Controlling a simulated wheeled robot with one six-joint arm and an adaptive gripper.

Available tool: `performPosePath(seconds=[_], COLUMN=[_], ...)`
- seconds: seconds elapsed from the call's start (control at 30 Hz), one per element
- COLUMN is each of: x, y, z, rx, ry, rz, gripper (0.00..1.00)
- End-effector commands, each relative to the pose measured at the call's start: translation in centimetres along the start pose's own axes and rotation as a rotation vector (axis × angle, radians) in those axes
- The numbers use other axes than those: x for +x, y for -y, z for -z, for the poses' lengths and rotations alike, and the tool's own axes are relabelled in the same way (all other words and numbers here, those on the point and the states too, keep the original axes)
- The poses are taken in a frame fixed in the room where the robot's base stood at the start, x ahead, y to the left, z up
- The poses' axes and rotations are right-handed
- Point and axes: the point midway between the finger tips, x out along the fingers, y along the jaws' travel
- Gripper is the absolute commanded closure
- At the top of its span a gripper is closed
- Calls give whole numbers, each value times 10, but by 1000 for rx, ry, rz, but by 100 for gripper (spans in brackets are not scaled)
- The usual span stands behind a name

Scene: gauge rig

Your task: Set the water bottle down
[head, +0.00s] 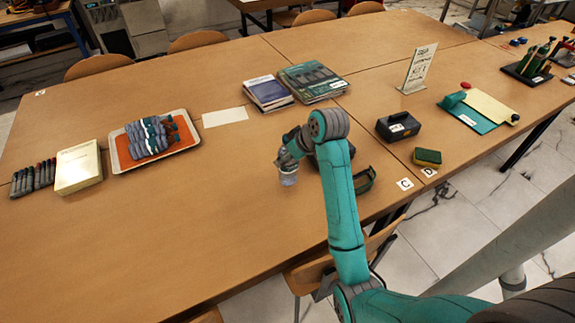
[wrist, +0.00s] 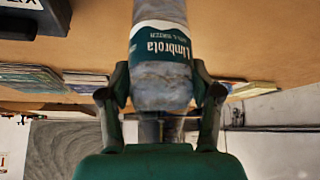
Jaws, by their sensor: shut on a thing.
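The water bottle is clear with a white and green label. In the wrist view the bottle (wrist: 162,50) stands between the two fingers of my gripper (wrist: 160,93), which is shut on it. The bottle's far end runs out of the top of that picture. In the head view the lower part of the bottle (head: 288,178) shows below my gripper (head: 287,160), over the wooden table (head: 225,225). The bottle looks about upright there. I cannot tell whether its base touches the table.
A black box (head: 398,126) and a yellow-green sponge (head: 428,157) lie to the right. Magazines (head: 313,80) and a blue book (head: 267,92) lie behind. A tray (head: 117,150) of rolled items and a cream box (head: 78,168) stand left. The table's front left is clear.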

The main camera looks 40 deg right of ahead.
Motion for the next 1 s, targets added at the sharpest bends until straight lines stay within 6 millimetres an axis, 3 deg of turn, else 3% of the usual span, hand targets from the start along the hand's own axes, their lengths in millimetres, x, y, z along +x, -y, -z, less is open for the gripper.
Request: performPosePath(seconds=[0.33, 0.73, 0.77, 0.8, 0.87, 1.0], x=[30, 34, 34, 34, 34, 34], y=[0, 0, 0, 0, 0, 0], z=[-19, -22, -22, -22, -22, -22], rx=[1, 0, 0, 0, 0, 0], ry=[-1, -1, 0, 0, 0, -1], rz=[0, 0, 0, 0, 0, 0], gripper=[88, 88, 32, 22, 12, 12])
